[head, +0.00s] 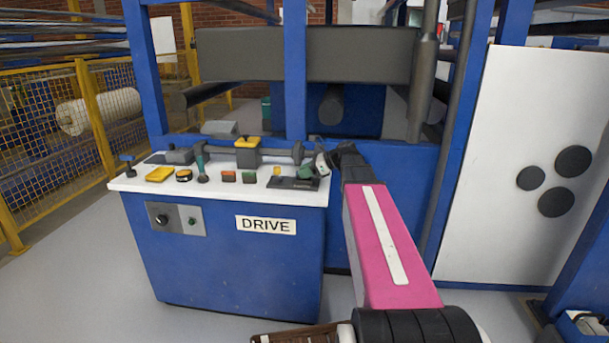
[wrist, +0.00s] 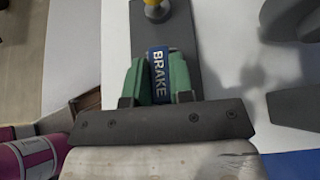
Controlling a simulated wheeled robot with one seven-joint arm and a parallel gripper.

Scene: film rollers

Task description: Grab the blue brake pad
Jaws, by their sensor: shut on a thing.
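The blue brake pad (wrist: 160,72), marked BRAKE in white letters, shows in the wrist view on a long dark grey plate. My gripper (wrist: 160,78) has its green finger pads on either side of it and is shut on it. The pad's lower end is hidden behind the gripper's dark bar. In the head view my gripper (head: 306,172) is low over the right end of the white console top (head: 225,187), at the dark plate (head: 284,184). The brake pad itself cannot be made out there.
A yellow-topped knob (wrist: 156,10) stands on the plate beyond the brake pad. Several other controls crowd the console, including a green-handled lever (head: 201,160), a yellow pad (head: 160,174) and a yellow-topped box (head: 247,150). A blue machine frame (head: 295,70) rises behind.

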